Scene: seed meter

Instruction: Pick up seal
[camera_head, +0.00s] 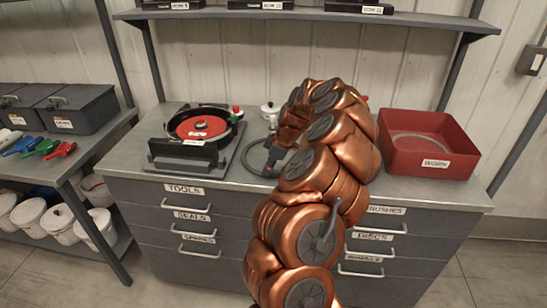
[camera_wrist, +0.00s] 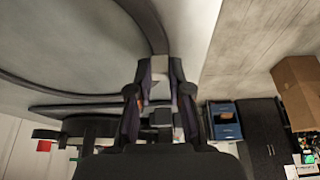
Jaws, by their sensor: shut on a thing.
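The seal is a thin dark ring (camera_head: 243,160) on the grey counter, just right of the seed meter, and my arm hides part of it in the head view. In the wrist view the seal (camera_wrist: 155,28) shows large and close, curving down to the fingertips. In the wrist view my gripper (camera_wrist: 160,88) is shut on the ring's rim. I cannot tell whether the ring is lifted clear of the counter.
The seed meter (camera_head: 160,157) with a red disc (camera_head: 200,127) stands left of the ring. A small light pot (camera_head: 269,110) is behind. A red bin (camera_head: 430,165) labelled WORN, with a grey ring inside, stands right. A shelf (camera_head: 300,16) hangs above.

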